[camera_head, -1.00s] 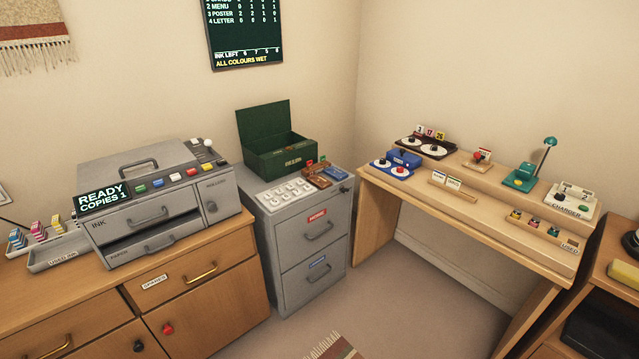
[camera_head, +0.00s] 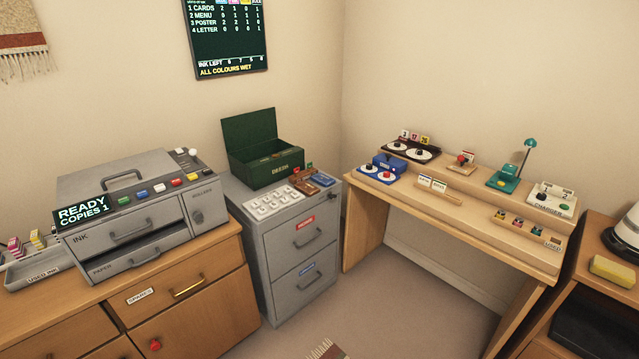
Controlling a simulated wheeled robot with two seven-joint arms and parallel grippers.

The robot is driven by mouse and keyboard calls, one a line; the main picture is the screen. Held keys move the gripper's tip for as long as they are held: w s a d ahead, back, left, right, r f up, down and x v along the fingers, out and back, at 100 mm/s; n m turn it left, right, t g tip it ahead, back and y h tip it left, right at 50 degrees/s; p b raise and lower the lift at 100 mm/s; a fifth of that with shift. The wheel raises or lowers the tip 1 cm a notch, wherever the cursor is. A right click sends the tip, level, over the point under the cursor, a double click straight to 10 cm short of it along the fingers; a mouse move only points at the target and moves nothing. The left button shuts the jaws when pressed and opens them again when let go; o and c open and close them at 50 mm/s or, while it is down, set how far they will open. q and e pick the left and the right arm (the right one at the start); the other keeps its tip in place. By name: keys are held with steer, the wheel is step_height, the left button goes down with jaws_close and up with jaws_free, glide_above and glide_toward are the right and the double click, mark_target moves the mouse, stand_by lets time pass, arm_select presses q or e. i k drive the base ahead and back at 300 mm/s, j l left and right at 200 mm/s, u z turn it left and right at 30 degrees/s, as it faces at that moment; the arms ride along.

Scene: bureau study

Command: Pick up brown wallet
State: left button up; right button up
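A small brown object (camera_head: 303,183), which looks like the brown wallet, lies on top of the grey filing cabinet (camera_head: 303,238). It is at the back right of the white-keyed panel and in front of the green box. A blue item (camera_head: 322,179) of similar size lies right beside it on the right. Small red pieces show near them, too small to make out. Neither of my grippers is in view.
An open green box (camera_head: 264,165) stands behind the brown object. The white-keyed panel (camera_head: 272,200) fills the cabinet top's front left. A grey printer (camera_head: 130,205) stands on the wooden cabinet at left. A wooden desk (camera_head: 440,208) with small devices is at right.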

mark_target(309, 190)
steer(key=i+l+u, duration=0.1)
steer(key=i+l, duration=0.25)
steer(key=i, duration=0.2)
steer(key=i+l+u, duration=0.1)
steer(key=i+l, duration=0.25)
steer(key=i, duration=0.2)
